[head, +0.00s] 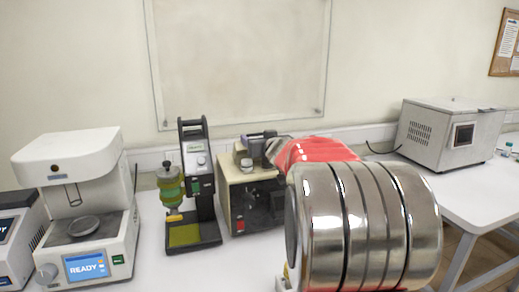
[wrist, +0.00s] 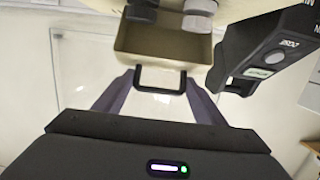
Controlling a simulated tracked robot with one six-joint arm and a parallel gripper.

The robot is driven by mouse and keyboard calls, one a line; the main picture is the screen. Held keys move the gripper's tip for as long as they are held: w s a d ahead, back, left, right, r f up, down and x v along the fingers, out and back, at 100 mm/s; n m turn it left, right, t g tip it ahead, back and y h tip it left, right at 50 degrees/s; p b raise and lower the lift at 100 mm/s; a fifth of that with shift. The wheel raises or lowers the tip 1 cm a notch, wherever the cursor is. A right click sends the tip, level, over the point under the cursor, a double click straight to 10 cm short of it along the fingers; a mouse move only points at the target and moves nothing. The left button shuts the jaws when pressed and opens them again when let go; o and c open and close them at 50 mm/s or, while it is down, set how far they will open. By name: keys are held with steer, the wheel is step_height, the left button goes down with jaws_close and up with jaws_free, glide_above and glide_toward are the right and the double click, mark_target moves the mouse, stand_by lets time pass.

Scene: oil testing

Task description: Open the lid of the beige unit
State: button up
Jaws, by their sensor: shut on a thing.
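The beige unit (head: 224,178) stands on the bench in the middle of the head view, with a dark front and a red switch. My gripper (head: 262,140) is at its top, partly hidden by my arm. In the wrist view, a beige part of the unit (wrist: 160,43) carries a black handle (wrist: 160,69). My gripper's two dark fingers (wrist: 160,82) come up at either side of this handle and are shut on it. I cannot tell how far the lid is raised.
A black stand with a green vessel (head: 170,185) is just left of the unit. A white device with a READY screen (head: 87,265) is further left. A grey metal box (head: 445,135) stands on the right bench. Bare bench lies in front of the stand.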

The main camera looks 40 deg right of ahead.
steer(key=w+d, duration=0.1)
steer(key=w, duration=0.1)
steer(key=w+d+r, duration=0.1)
steer(key=w, duration=0.1)
steer(key=w+d+r, duration=0.1)
steer(key=w, duration=0.1)
steer(key=shift+w, duration=0.2)
steer(key=shift+x, duration=1.25)
steer(key=shift+w+r, duration=0.1)
steer(key=shift+r, duration=0.05)
steer(key=o, duration=1.1)
steer(key=shift+d, duration=0.1)
steer(key=shift+o, duration=0.6)
steer(key=shift+a, duration=0.2)
steer(key=shift+f, duration=0.2)
steer(key=v, duration=1.3)
steer(key=shift+s+a, duration=0.15)
steer(key=shift+s, duration=0.2)
